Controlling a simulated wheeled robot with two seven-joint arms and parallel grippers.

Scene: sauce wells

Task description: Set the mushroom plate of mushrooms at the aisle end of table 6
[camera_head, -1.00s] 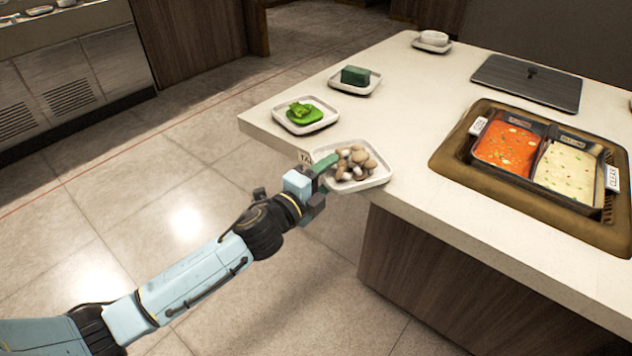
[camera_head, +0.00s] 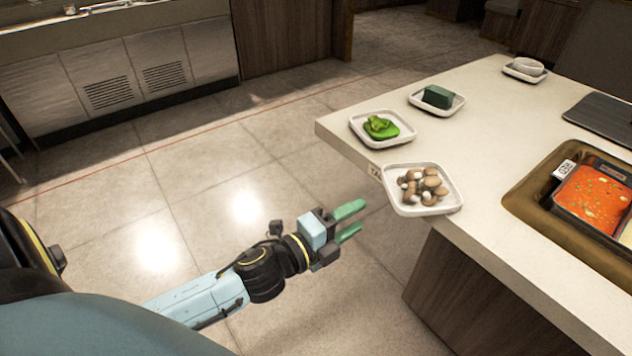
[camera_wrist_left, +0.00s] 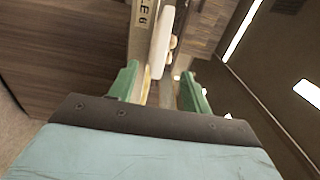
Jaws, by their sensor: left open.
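The mushroom plate (camera_head: 455,205), a white square plate, sits at the near left edge of the pale table (camera_head: 490,240), its corner at or slightly over the edge. Several brown and white mushrooms (camera_head: 424,187) lie on it. My left gripper (camera_head: 350,221) is open and empty, left of the plate and clear of the table, over the floor. In the left wrist view its green fingers (camera_wrist_left: 158,88) are apart, with the plate's pale edge (camera_wrist_left: 162,40) beyond them and table lettering ending in "LE 6" (camera_wrist_left: 144,17). My right gripper is not in view.
A plate of green vegetables (camera_head: 382,128) and a plate with a dark green block (camera_head: 437,98) stand farther along the table's left side. A white dish (camera_head: 524,67) is at the back. A hot pot with red broth (camera_head: 597,194) is set in at right. Open floor lies left.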

